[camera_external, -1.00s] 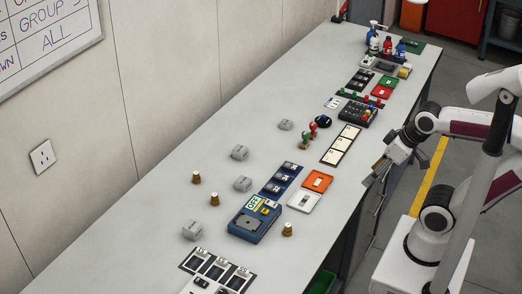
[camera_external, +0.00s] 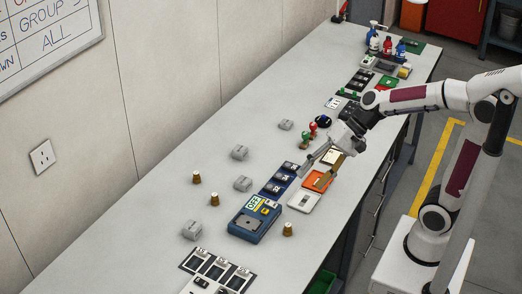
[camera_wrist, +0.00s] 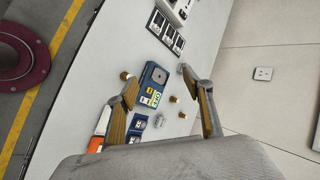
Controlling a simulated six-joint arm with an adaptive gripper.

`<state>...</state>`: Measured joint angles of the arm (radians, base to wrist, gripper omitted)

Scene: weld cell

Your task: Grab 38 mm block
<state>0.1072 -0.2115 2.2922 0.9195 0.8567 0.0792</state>
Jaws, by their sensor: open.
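Several grey blocks stand on the bench in the external view: one near the front left (camera_external: 193,230), one in the middle (camera_external: 242,183), one farther back (camera_external: 240,152) and a smaller-looking one farthest back (camera_external: 286,124). I cannot tell by sight which is the 38 mm block. My gripper (camera_external: 312,179) is open and empty, above the bench near the orange tray, to the right of the grey blocks. In the wrist view its two fingers (camera_wrist: 156,80) are spread wide, with a grey block (camera_wrist: 158,121) visible between them, farther below. Other blocks may be hidden behind the fingers.
The bench's left strip is clear.

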